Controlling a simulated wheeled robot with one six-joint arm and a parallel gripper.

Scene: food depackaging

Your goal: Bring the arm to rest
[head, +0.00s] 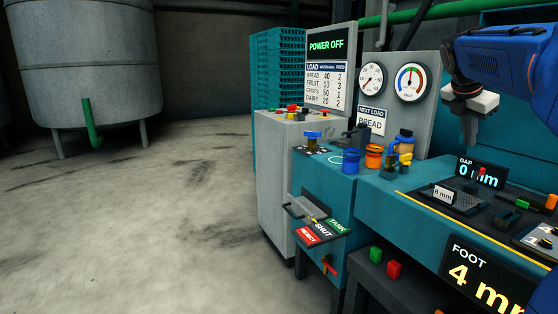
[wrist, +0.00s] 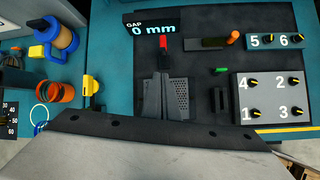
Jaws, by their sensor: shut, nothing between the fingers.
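My arm, blue with a dark wrist, reaches in from the upper right of the head view. My gripper (head: 472,112) hangs at its end, above the teal bench (head: 375,197). It is shut and empty, and clear space shows between it and the bench top. In the wrist view a wide grey part with dark holes, which looks like my own gripper body, fills the bottom.
The floor at left is open before a tank (head: 85,55).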

